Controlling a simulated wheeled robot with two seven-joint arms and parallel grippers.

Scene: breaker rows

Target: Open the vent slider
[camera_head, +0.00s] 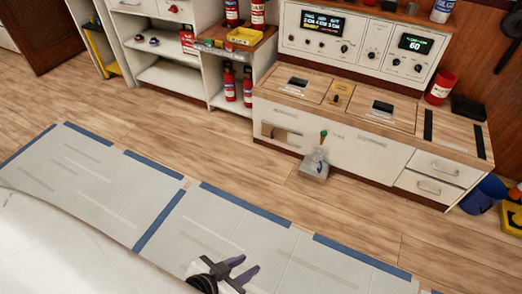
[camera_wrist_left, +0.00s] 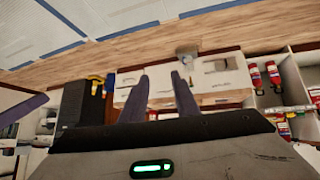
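I cannot make out for certain which part is the vent slider. Two dark narrow strips lie on the right end of the wooden bench top, a left strip (camera_head: 428,125) and a right strip (camera_head: 479,145); I cannot tell whether either is the vent. My left gripper (camera_head: 251,263) is at the bottom of the head view, over the pale floor mats and well short of the bench. It also shows in the left wrist view (camera_wrist_left: 161,74), its two fingers apart with nothing between them. My right gripper is not seen in the head view.
The white bench (camera_head: 345,150) stands beyond open wooden floor, with a control panel (camera_head: 360,42) behind its top. A grey scoop-like object (camera_head: 314,166) is at its front. Red extinguishers (camera_head: 230,84) stand on the left shelf. A blue bucket (camera_head: 484,192) is at the right.

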